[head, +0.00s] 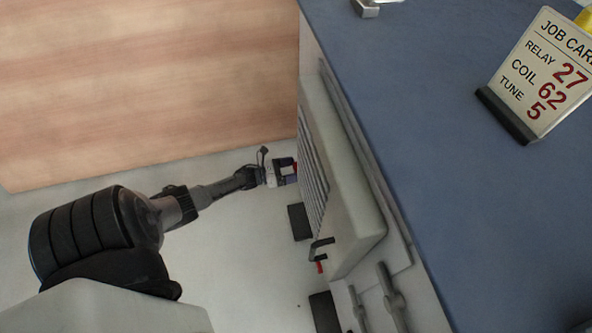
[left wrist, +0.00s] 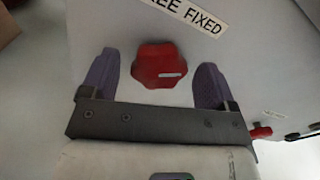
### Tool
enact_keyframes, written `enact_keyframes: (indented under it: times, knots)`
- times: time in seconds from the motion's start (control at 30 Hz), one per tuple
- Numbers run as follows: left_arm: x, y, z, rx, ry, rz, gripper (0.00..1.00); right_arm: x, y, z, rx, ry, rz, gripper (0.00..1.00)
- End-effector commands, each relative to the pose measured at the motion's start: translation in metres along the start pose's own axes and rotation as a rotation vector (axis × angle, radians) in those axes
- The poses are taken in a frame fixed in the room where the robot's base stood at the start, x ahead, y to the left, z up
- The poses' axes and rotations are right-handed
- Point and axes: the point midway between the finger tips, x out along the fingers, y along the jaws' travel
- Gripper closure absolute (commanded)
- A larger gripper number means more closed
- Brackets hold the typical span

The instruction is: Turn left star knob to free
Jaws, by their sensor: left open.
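The red star knob (left wrist: 158,66) shows in the left wrist view on a pale panel, with a small light mark on its face. A label reading "FIXED", with "EE" before it at the frame's top edge, sits above it (left wrist: 190,12). My left gripper (left wrist: 160,84) is open, with one purple finger on each side of the knob and a gap to each. I cannot tell how deep the fingers reach. In the head view my left gripper (head: 284,173) is at the side of the pale cabinet, where a bit of red shows. My right gripper is not in view.
A red-tipped part (left wrist: 262,132) is right of the gripper in the left wrist view. In the head view, a black handle with a red end (head: 318,256) sticks out of the cabinet. A job card (head: 540,75) stands on the blue top (head: 430,120).

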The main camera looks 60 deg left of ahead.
Motion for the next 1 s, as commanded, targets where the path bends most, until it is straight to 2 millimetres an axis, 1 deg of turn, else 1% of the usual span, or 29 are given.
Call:
enact_keyframes:
  times: [0.1, 0.2, 0.6, 1.0]
  knots:
    - [0.011, 0.001, -0.001, 0.0, -0.001, -0.001, 0.19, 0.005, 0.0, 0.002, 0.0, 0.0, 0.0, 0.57]
    - [0.016, 0.001, -0.001, 0.0, 0.0, 0.001, 0.19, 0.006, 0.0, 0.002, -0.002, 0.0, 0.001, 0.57]
    - [0.02, 0.0, 0.0, 0.0, 0.001, 0.001, 0.19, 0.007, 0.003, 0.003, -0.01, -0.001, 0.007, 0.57]
    - [0.02, 0.0, 0.0, 0.0, 0.001, 0.001, 0.57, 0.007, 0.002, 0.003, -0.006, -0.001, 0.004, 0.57]
